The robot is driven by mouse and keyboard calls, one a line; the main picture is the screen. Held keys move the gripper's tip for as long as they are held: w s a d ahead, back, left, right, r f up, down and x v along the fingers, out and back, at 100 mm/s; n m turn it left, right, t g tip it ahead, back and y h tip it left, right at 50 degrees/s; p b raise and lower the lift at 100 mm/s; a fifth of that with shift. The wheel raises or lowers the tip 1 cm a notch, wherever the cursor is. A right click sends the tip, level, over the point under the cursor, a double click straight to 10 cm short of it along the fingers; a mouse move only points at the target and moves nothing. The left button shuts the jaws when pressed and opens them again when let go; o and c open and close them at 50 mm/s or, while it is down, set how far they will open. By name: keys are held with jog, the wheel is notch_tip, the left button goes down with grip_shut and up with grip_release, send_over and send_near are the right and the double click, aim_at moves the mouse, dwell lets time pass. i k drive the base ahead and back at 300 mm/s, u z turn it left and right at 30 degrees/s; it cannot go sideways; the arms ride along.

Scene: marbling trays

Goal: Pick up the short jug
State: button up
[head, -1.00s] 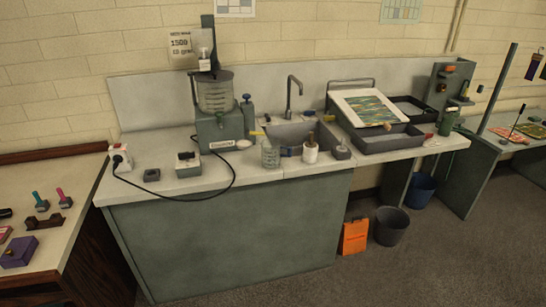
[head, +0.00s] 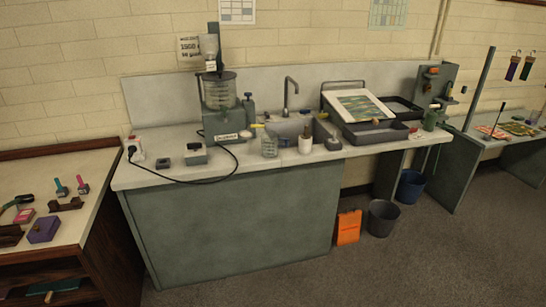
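A clear jug-like vessel (head: 269,147) stands on the grey bench's worktop (head: 230,165), near its front edge and left of the sink. It is small in the head view, and I cannot tell for certain whether it is the short jug. A white pot (head: 305,145) with something dark standing in it is just to its right. A small blue item (head: 285,143) lies between them. My gripper is not in view.
A machine with a clear drum (head: 219,105) stands behind left, its black cable (head: 225,172) looping over the worktop. Dark trays (head: 375,133) lie right. A bin (head: 382,217) and orange item (head: 348,227) stand on the floor. Open floor lies in front.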

aim_at(275, 145)
jog(key=k, duration=0.75)
jog(key=u, duration=0.35)
jog(key=i, duration=0.6)
jog(key=u, duration=0.95)
jog(key=i, duration=1.45)
jog(key=u, duration=0.25)
